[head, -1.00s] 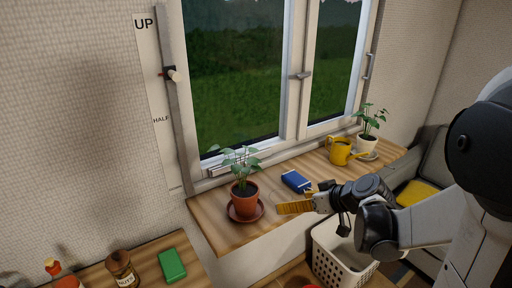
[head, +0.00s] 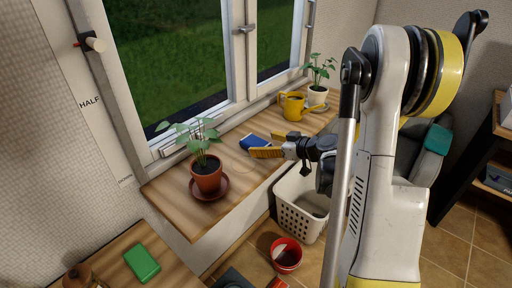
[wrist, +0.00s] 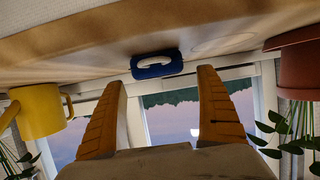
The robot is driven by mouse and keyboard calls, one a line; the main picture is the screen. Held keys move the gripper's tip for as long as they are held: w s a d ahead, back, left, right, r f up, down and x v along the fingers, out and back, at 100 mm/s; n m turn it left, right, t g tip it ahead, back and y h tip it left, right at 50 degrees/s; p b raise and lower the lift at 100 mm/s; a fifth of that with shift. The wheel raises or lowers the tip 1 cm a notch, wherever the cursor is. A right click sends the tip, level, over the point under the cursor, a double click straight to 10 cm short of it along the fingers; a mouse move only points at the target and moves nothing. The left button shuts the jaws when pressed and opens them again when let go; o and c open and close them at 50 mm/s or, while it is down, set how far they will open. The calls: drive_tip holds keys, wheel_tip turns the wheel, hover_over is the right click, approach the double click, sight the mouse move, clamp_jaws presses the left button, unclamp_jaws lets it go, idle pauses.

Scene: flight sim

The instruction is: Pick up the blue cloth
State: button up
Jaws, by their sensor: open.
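My gripper is open and empty, low over the sill. I cannot tell how far the fingertips are from the cloth.
A terracotta pot (head: 207,173) with a plant stands on the sill to the left. The yellow watering can (head: 293,105) and a white pot (head: 317,95) stand to the right. A white basket (head: 300,208) and a red bucket (head: 287,255) are below. A green block (head: 142,263) lies front left.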

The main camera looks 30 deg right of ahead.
sight(257, 143)
drive_tip(key=b+x, duration=0.1)
drive_tip(key=x, duration=0.3)
drive_tip(key=shift+w+f, duration=0.1)
drive_tip(key=shift+w, duration=0.05)
drive_tip(key=c, duration=1.3)
drive_tip(key=shift+o, duration=0.2)
